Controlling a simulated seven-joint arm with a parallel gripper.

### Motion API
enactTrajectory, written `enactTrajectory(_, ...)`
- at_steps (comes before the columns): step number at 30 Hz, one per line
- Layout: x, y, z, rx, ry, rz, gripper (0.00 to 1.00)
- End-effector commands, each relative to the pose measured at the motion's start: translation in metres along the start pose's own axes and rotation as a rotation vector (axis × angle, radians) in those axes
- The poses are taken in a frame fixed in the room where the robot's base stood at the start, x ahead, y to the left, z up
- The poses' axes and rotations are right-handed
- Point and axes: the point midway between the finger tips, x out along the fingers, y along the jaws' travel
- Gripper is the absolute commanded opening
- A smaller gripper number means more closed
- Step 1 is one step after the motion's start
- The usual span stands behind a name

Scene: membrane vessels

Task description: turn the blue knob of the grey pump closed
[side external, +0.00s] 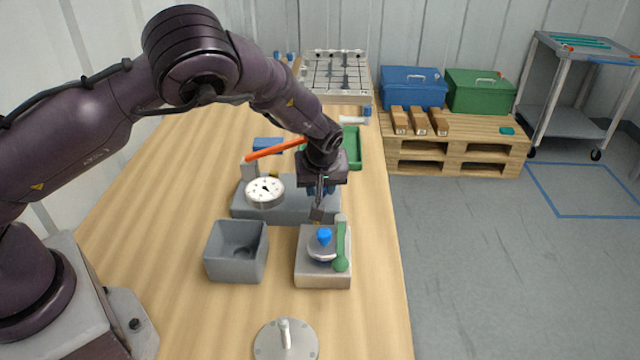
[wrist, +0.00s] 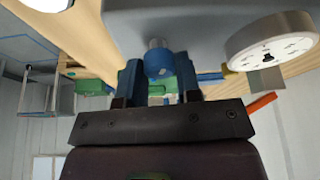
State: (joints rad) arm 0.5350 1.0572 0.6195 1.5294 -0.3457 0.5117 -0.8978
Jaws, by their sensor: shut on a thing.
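The grey pump (side external: 285,213) stands on the wooden table, with a round white gauge (side external: 265,190) and an orange lever (side external: 275,149). In the wrist view the pump's grey body (wrist: 205,30) and gauge (wrist: 270,45) fill the top. My gripper (side external: 321,190) is at the pump's right end in the side view. In the wrist view the blue knob (wrist: 158,62) sits between the two blue fingers of my gripper (wrist: 160,75), which is shut on it. In the side view the knob is hidden by the gripper.
Close by stand an open grey bin (side external: 236,252) and a metal block (side external: 323,272) with a dome, another blue knob (side external: 324,237) and a green handle (side external: 341,245). A round plate with a post (side external: 286,340) is in front. A green tray (side external: 351,148) lies behind my gripper.

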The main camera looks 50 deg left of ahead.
Motion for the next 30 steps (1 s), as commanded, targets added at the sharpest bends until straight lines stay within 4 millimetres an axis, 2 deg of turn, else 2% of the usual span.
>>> enactTrajectory(30,-0.0004,-0.0034,-0.0025,0.867,-0.002,0.364,0.08)
